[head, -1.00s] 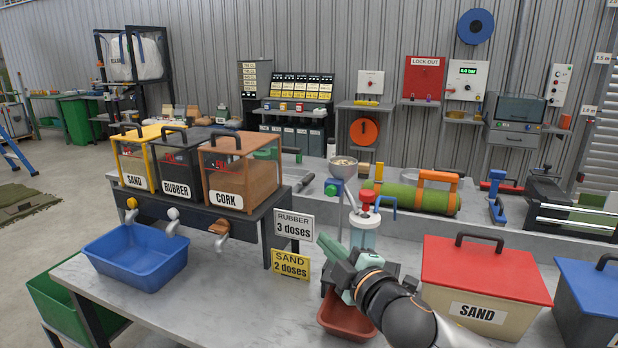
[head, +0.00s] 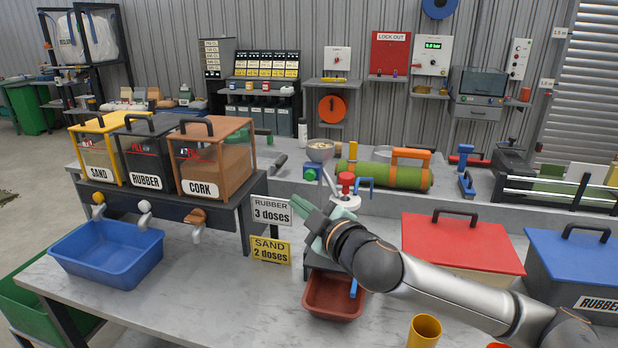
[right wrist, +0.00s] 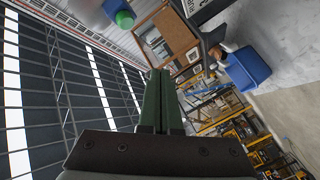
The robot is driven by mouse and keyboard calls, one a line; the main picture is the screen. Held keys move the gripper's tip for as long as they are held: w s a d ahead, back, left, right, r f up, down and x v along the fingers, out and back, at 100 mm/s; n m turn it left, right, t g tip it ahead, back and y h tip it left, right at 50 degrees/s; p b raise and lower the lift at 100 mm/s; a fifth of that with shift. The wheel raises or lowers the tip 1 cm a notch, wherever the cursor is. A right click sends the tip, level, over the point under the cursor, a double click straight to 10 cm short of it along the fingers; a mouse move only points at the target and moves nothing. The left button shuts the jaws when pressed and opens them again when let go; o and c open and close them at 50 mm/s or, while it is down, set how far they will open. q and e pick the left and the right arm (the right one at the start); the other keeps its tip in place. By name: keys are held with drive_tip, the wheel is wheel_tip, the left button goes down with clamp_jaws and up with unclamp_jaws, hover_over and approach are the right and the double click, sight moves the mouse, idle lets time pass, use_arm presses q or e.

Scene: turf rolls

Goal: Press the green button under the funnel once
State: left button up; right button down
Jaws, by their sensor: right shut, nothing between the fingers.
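The green button (head: 309,174) sits on a small blue housing (head: 318,187) beneath the grey metal funnel (head: 320,151), on the raised back ledge. The button also shows in the right wrist view (right wrist: 124,19), at the upper left, apart from my fingers. My right gripper (head: 296,203) has pale green fingers, shut and empty, pointing up and left in the head view. It is in front of and below the button, with a visible gap between them. Its fingertips also show in the right wrist view (right wrist: 160,74). My left gripper is not in view.
The RUBBER and SAND dose signs (head: 271,212) stand close left of my right gripper. A red-topped dispenser (head: 345,184) and a green turf roll (head: 385,176) are behind it. A red-brown tray (head: 334,297) lies below. A red-lidded box (head: 462,242) stands to the right.

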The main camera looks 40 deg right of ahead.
sight(305, 178)
drive_tip(key=w+d, duration=0.4)
drive_tip(key=d, duration=0.1)
drive_tip(key=shift+w+d+p, duration=0.25)
drive_tip(key=shift+w+p, duration=0.05)
drive_tip(key=shift+w, duration=0.05)
drive_tip(key=shift+w+d, duration=0.1)
idle(1.8)
drive_tip(key=shift+w+d, duration=0.2)
drive_tip(key=shift+d, duration=0.05)
drive_tip(key=shift+w+d+p, duration=0.35)
drive_tip(key=shift+d+p, duration=0.1)
drive_tip(key=shift+p, duration=0.05)
idle(1.2)
drive_tip(key=shift+s+a, duration=0.65)
drive_tip(key=shift+a, duration=0.1)
